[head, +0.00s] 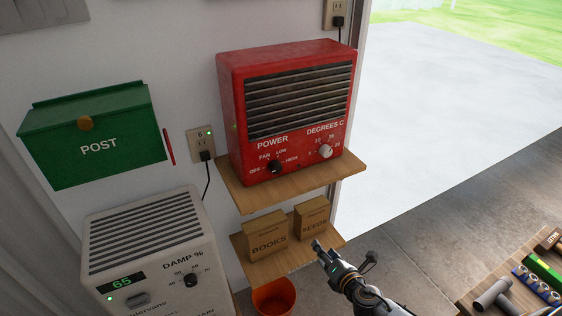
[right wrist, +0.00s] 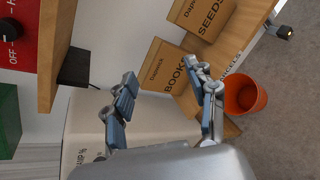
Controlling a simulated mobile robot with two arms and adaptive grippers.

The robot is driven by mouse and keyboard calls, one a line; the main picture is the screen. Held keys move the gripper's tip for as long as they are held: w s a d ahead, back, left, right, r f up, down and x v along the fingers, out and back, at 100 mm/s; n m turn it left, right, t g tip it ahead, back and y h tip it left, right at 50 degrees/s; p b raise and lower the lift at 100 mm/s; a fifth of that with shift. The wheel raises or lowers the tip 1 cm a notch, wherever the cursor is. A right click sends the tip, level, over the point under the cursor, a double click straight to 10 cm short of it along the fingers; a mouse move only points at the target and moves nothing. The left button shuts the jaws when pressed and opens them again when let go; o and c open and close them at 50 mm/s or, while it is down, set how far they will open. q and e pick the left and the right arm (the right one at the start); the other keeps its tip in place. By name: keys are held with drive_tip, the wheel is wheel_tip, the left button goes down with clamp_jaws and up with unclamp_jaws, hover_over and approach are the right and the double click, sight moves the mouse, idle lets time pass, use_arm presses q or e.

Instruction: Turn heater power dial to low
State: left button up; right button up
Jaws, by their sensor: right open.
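The red heater (head: 300,105) stands on the upper wooden shelf. Its black power dial (head: 275,167) is at the lower left of the front, among the labels OFF, FAN, LOW and HIGH. The dial also shows at the left edge of the right wrist view (right wrist: 10,30). Its pointer is too small to read surely. A white temperature dial (head: 325,151) sits to its right. My right gripper (head: 345,251) is open and empty, below and right of the heater, apart from the dial. It also shows in the right wrist view (right wrist: 160,74), fingers spread. My left gripper is not in view.
The upper shelf (head: 315,182) juts out under the heater. Boxes marked BOOKS (head: 267,238) and SEEDS (head: 312,217) stand on the lower shelf. An orange bucket (head: 274,298), a dehumidifier (head: 150,250) and a green post box (head: 95,140) are nearby. A tool-covered bench is at lower right.

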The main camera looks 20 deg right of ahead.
drive_tip(key=w+a+r+n+t+y+p, duration=0.1)
drive_tip(key=a+r+n+t+y, duration=0.2)
drive_tip(key=r, duration=0.7)
drive_tip(key=w+a+r+n+t+p, duration=0.1)
drive_tip(key=w+a+r+n, duration=0.15)
drive_tip(key=r+n, duration=0.5)
use_arm(q)
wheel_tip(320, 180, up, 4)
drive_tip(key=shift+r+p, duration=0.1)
drive_tip(key=shift+p, duration=0.45)
use_arm(e)
drive_tip(key=m, duration=0.2)
approach(278, 170)
drive_tip(key=w, duration=0.5)
drive_tip(key=w+a, duration=0.1)
drive_tip(key=w, duration=0.2)
drive_tip(key=shift+c, duration=0.4)
drive_tip(key=c, duration=1.1)
